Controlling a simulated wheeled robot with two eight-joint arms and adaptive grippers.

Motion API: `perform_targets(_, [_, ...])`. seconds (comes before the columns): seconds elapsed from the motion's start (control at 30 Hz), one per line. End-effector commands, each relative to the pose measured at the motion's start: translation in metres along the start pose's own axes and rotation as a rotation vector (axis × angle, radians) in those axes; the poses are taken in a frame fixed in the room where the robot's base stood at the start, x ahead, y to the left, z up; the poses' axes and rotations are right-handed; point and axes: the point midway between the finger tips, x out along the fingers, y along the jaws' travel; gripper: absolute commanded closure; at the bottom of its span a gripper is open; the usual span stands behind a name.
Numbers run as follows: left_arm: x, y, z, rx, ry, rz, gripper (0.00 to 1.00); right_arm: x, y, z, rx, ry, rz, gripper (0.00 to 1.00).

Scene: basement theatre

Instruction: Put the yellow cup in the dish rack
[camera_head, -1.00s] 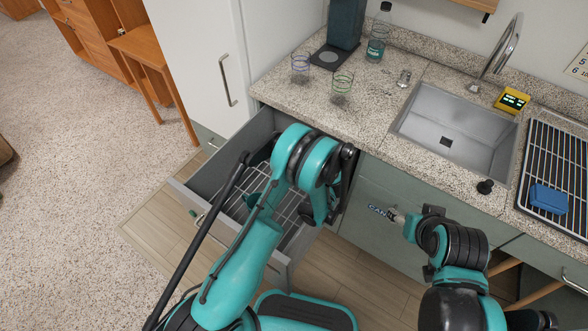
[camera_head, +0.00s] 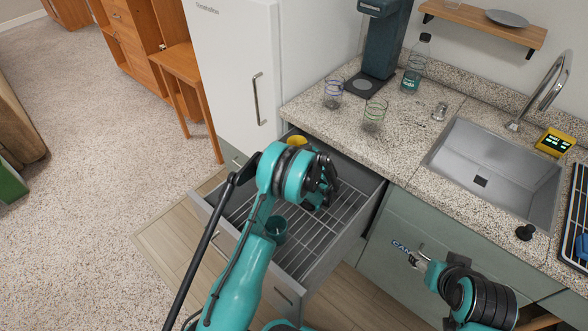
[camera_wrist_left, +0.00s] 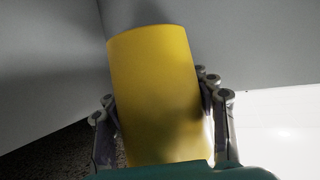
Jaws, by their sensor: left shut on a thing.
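The yellow cup (camera_wrist_left: 155,90) fills the middle of the left wrist view, between the fingers of my left gripper (camera_wrist_left: 160,98), which is shut on it. In the head view the yellow cup (camera_head: 306,146) shows partly behind my left arm, near the back left corner of the open drawer. The wire dish rack (camera_head: 325,232) lies inside the grey drawer (camera_head: 318,277). My right gripper (camera_head: 417,254) is in front of the cabinet below the sink, away from the cup; its opening is too small to judge.
A dark teal cup (camera_head: 276,230) stands in the rack, partly beside my left arm. The drawer walls surround the rack, and its right part looks clear.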

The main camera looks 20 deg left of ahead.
Motion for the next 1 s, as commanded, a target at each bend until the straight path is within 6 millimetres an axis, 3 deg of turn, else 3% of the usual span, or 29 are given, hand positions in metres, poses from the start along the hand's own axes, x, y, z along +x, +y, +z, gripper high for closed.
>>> perform_targets(0.03, [0.003,0.002,0.017,0.001,-0.001,0.003,0.8,0.006,0.0,0.004,0.0,0.0,0.0,0.4])
perform_targets(0.3, [0.021,0.002,0.06,0.0,-0.001,0.003,0.8,0.019,0.0,0.013,0.0,0.0,0.0,0.4])
perform_targets(0.53, [0.027,0.002,0.075,0.0,-0.001,0.003,0.8,0.023,0.0,0.016,0.0,0.0,0.0,0.4])
perform_targets(0.77, [0.04,0.002,0.108,0.0,-0.001,0.003,0.8,0.034,0.0,0.024,0.0,0.0,0.0,0.4])
perform_targets(1.0, [0.04,0.002,0.109,0.0,-0.001,0.003,0.8,0.033,0.0,0.024,0.0,0.0,0.0,0.4])
